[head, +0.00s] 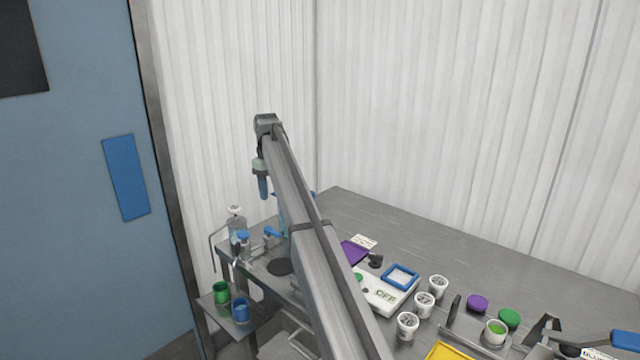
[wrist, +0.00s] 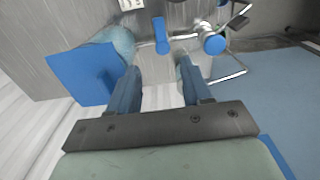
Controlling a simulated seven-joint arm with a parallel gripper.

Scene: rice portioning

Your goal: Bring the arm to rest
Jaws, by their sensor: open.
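My arm stretches up and away across the left part of the head view. My gripper (head: 263,188) hangs from its far end, pointing down, above the far left end of the steel table (head: 450,255). In the wrist view my gripper's two blue fingers (wrist: 157,82) are spread apart with nothing between them. The fingers touch nothing that I can see.
Below the gripper are a tap with a blue lever (wrist: 161,35) and a clear bottle (head: 237,228). A green cup (head: 221,292) and a blue cup (head: 240,310) stand on a low side shelf. White tubs (head: 424,304) and a scale (head: 384,292) occupy the table.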

